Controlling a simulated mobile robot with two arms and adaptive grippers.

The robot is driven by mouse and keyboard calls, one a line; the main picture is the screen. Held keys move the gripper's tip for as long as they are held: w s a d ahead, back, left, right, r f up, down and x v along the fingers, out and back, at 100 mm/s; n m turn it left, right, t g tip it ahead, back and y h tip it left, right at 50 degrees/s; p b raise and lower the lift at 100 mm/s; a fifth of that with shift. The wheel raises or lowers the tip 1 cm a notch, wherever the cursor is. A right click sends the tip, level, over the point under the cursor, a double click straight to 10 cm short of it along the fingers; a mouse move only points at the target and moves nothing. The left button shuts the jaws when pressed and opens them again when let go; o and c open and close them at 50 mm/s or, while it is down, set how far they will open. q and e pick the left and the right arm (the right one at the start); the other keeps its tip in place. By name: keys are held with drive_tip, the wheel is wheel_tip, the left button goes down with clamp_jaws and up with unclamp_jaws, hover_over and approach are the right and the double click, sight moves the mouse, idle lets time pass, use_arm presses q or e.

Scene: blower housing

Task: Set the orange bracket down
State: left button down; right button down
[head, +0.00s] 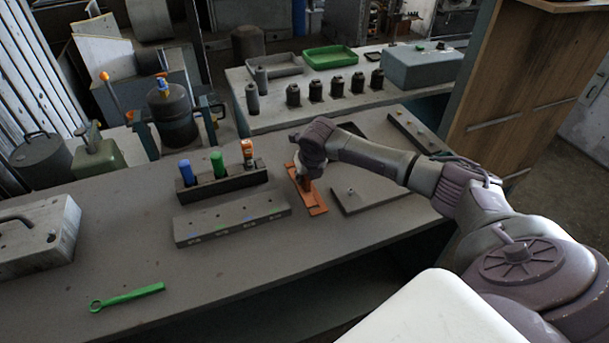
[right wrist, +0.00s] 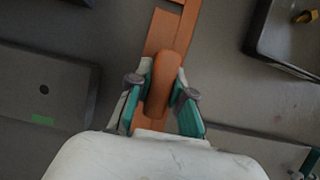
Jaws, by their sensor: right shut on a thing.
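The orange bracket (head: 317,203) is a long flat strip with a raised rounded part in the middle. It is low over or on the grey table, and I cannot tell whether its underside touches the top. My right gripper (head: 303,180) reaches down on it from above. In the right wrist view the green-padded fingers of the right gripper (right wrist: 160,95) are shut on the raised part of the bracket (right wrist: 165,32), one on each side. The strip runs out beyond the fingers, and its near end is partly hidden by the gripper. My left gripper is out of view.
Left of the bracket are a rack (head: 222,185) with blue, green and orange-topped pieces and a long labelled block (head: 232,224). A dark plate (head: 372,200) lies close on the right. A green wrench (head: 127,297) lies at front left. The table's front middle is clear.

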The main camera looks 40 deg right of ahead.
drive_tip(key=c, duration=1.1)
unclamp_jaws()
drive_tip(key=shift+o, duration=0.2)
drive_tip(key=shift+r, duration=0.15)
drive_tip(key=b+v, duration=0.1)
drive_tip(key=v, duration=1.1)
drive_tip(key=shift+w, duration=0.1)
